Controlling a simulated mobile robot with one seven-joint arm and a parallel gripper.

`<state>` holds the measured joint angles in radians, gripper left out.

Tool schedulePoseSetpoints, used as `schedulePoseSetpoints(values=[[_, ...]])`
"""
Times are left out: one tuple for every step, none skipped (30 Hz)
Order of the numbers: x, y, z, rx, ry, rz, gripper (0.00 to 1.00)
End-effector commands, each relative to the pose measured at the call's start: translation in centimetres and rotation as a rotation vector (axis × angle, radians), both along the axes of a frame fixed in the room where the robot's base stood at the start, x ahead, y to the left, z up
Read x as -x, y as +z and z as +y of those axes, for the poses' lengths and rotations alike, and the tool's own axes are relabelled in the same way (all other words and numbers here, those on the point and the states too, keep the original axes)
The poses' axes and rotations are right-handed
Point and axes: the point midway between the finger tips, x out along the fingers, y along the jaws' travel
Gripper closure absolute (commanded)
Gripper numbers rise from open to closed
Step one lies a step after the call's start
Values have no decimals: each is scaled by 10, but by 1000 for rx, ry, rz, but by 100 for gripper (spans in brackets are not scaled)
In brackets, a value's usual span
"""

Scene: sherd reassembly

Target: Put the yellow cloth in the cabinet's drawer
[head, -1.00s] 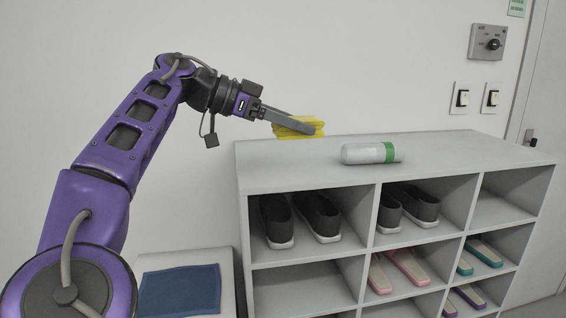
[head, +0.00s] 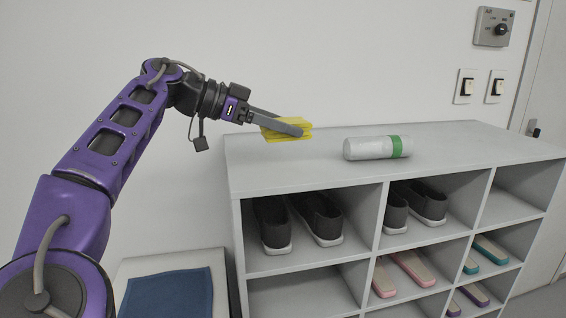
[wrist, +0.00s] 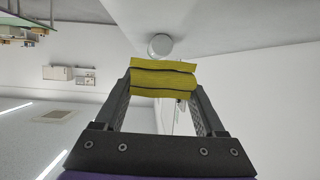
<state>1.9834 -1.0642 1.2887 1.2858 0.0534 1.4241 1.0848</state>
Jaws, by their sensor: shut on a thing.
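The yellow cloth (head: 288,129) is folded into a thick stack. My gripper (head: 290,128) is shut on it and holds it over the left part of the grey shelf unit's top (head: 300,172); I cannot tell how far above. In the wrist view the cloth (wrist: 163,78) is between the two fingertips (wrist: 163,88). No drawer can be made out; the unit shows open compartments.
A white bottle with a green band (head: 372,148) lies on its side on the top, right of the cloth. Dark shoes (head: 318,218) and coloured slippers (head: 412,268) fill compartments below. A low stand with a blue mat (head: 170,296) is at the lower left. The top's right part is clear.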

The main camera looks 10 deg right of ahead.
Motion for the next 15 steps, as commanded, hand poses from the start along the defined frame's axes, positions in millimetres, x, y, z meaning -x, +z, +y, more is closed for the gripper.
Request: schedulePoseSetpoints(values=[[0,-8,0,0,0,1,82],[0,-11,0,1,0,0,82],[0,-14,0,1,1,0,82],[0,-16,0,1,1,-1,82],[0,-18,0,1,1,-1,82],[0,-21,0,1,1,-1,82],[0,-24,0,1,0,0,82],[0,-27,0,1,0,0,82],[0,-33,0,1,0,1,82],[0,-38,0,1,1,0,82],[0,-44,0,1,1,2,82],[0,-51,0,1,0,1,82],[0,-56,0,1,0,1,82],[0,-59,0,1,1,0,82],[0,-62,0,1,2,-1,82]])
